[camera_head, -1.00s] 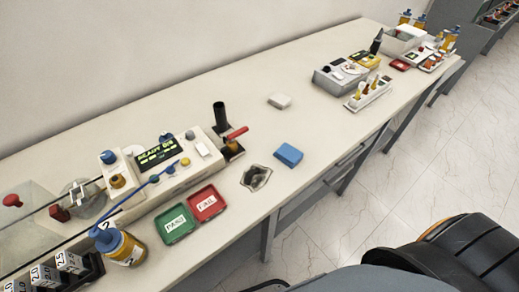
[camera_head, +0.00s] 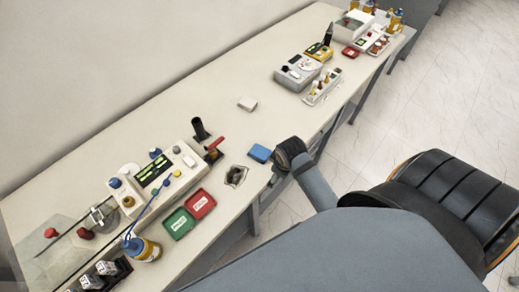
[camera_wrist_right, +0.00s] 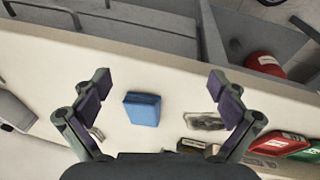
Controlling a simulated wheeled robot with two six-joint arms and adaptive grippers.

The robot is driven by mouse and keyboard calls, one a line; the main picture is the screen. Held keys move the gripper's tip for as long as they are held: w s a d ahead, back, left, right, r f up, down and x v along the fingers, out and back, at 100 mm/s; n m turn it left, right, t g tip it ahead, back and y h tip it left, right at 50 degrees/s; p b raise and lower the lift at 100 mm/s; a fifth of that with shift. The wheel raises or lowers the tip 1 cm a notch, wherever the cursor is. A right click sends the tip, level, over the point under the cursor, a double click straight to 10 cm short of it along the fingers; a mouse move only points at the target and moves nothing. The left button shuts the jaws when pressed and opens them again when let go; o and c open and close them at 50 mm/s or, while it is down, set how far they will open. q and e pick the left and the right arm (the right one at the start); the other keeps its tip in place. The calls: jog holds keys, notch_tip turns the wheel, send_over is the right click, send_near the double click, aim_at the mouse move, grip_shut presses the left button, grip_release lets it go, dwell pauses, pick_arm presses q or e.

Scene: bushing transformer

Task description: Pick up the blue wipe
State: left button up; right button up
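The blue wipe (camera_head: 259,153) is a small flat blue block lying on the white bench near its front edge. In the right wrist view the blue wipe (camera_wrist_right: 142,108) lies between and below the spread fingers of my right gripper (camera_wrist_right: 159,82). The gripper is open and empty, with a gap between each finger and the wipe. In the head view my right arm reaches in from the lower right, and its dark end is just right of the wipe; the fingers cannot be made out there. My left gripper is not in view.
A crumpled grey piece (camera_head: 236,176) lies left of the wipe, with the red tray (camera_head: 200,203) and green tray (camera_head: 179,223) beyond it. The bench (camera_head: 290,120) is clear to the wipe's right.

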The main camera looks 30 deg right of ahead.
jog(key=w+r+n, duration=0.1)
jog(key=w+n, duration=0.1)
jog(key=w+r+n, duration=0.1)
jog(key=w+n, duration=0.1)
jog(key=w+r+n+g+p, duration=0.1)
jog(key=n, duration=0.2)
jog(key=shift+w+a, duration=0.3)
jog(key=shift+w, duration=0.1)
jog(key=w+a+r+n+g, duration=0.1)
jog(key=w+a+r+n, duration=0.1)
jog(key=w+r+n, duration=0.6)
jog(key=n+b, duration=0.3)
jog(key=b, duration=0.2)
send_over(260, 151)
jog(key=shift+g+y, duration=0.3)
jog(key=shift+y, duration=0.1)
jog(key=f, duration=0.7)
jog(key=shift+w+a, duration=0.3)
jog(key=shift+a, duration=0.05)
jog(key=shift+r, duration=0.1)
jog(key=f+b, duration=0.2)
jog(key=f, duration=0.1)
jog(key=f+b, duration=0.1)
jog(key=f, duration=0.1)
jog(key=shift+s+d, duration=0.25)
jog(key=shift+s, duration=0.15)
jog(key=c, duration=1)
